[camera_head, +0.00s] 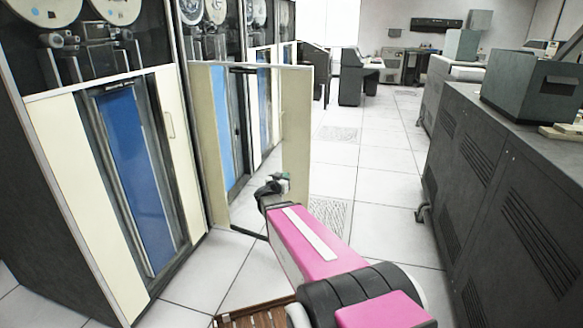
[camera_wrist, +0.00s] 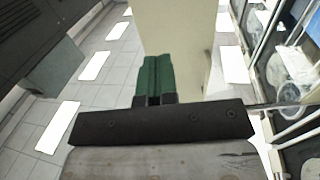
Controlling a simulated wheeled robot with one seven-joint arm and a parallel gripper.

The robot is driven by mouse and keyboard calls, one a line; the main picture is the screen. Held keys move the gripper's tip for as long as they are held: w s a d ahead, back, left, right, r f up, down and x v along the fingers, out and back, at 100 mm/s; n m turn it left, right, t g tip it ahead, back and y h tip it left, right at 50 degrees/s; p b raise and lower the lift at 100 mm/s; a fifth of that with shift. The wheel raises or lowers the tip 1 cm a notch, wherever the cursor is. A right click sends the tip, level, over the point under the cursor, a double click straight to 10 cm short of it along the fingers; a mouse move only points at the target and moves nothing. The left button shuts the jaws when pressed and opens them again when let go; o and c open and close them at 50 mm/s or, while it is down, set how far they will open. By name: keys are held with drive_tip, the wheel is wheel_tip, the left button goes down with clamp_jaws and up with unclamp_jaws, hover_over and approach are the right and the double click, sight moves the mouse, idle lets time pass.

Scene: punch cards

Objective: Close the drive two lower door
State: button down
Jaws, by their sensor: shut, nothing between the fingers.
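The drive two lower door (camera_head: 297,120) stands swung open into the aisle, a cream frame with an opening in its middle. Its hinge side (camera_head: 212,150) is at the second drive cabinet, just past the nearest drive. My gripper (camera_head: 279,178) is in front of the door's free-side panel, low down. In the wrist view my gripper's green fingers (camera_wrist: 157,72) are together and empty, with the cream door panel (camera_wrist: 187,40) right beyond them. I cannot tell whether they touch it.
The nearest tape drive (camera_head: 60,130) at left has its lower door shut, with a blue window (camera_head: 135,170). Dark grey cabinets (camera_head: 500,190) line the right side. White tiled floor (camera_head: 370,185) between is clear. Desks (camera_head: 352,75) stand farther back.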

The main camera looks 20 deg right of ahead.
sight(300, 162)
drive_tip(key=x, duration=1.3)
drive_tip(key=shift+w+d, duration=0.2)
drive_tip(key=shift+w, duration=0.05)
drive_tip(key=shift+w+d, duration=0.1)
